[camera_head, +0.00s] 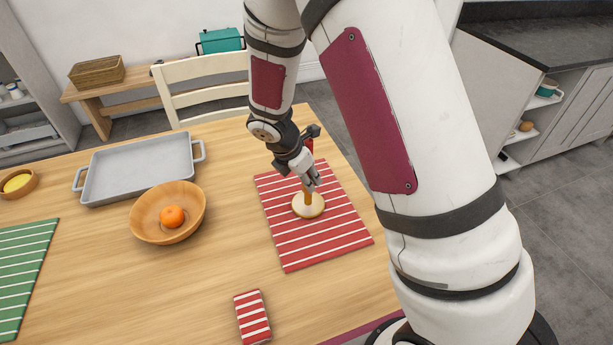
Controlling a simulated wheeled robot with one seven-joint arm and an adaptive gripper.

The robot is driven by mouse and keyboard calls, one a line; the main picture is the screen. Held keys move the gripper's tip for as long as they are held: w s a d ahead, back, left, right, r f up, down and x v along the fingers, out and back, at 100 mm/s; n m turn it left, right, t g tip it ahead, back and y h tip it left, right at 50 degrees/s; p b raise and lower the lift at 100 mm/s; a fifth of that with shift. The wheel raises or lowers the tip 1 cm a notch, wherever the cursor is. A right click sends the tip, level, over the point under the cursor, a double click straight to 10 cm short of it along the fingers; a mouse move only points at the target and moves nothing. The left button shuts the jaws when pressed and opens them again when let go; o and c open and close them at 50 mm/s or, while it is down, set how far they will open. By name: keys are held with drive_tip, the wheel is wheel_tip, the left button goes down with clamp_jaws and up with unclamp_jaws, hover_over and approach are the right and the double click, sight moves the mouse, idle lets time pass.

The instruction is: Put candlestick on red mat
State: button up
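The candlestick (308,208) has a pale round base and a short orange-brown stem. It is upright over the red mat (320,246), which has white stripes and lies on the right part of the table. The base appears to rest on the mat's upper middle. My gripper (312,185) points down at the top of the stem, with its fingertips at or around it. The fingers hide the upper stem, and whether they grip it is too small to tell.
A wooden bowl (143,223) with an orange (172,217) stands left of the mat. Behind it is a grey tray (140,160). A green striped mat (22,265) lies at left, a small red striped cloth (252,317) in front. A chair (205,92) stands behind the table.

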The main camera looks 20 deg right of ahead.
drive_tip(key=o, duration=0.4)
drive_tip(key=shift+r, duration=0.1)
drive_tip(key=s+a+r+m, duration=0.1)
drive_tip(key=s+r+m, duration=0.15)
drive_tip(key=r, duration=0.65)
drive_tip(key=s+a+r+m, duration=0.1)
drive_tip(key=s+r+m, duration=0.15)
drive_tip(key=r, duration=0.55)
drive_tip(key=s+r+m+y, duration=0.1)
drive_tip(key=s+r+m, duration=0.2)
drive_tip(key=s+m, duration=0.3)
drive_tip(key=s+d+r+m+t+y, duration=0.1)
drive_tip(key=s+r+m, duration=0.3)
drive_tip(key=s, duration=0.4)
drive_tip(key=s+d+r+m+t+y, duration=0.1)
drive_tip(key=s+r+m+y, duration=0.1)
drive_tip(key=s+m, duration=0.5)
drive_tip(key=shift+s+r+m+p, duration=0.35)
drive_tip(key=shift+s+r, duration=0.2)
drive_tip(key=shift+r, duration=0.3)
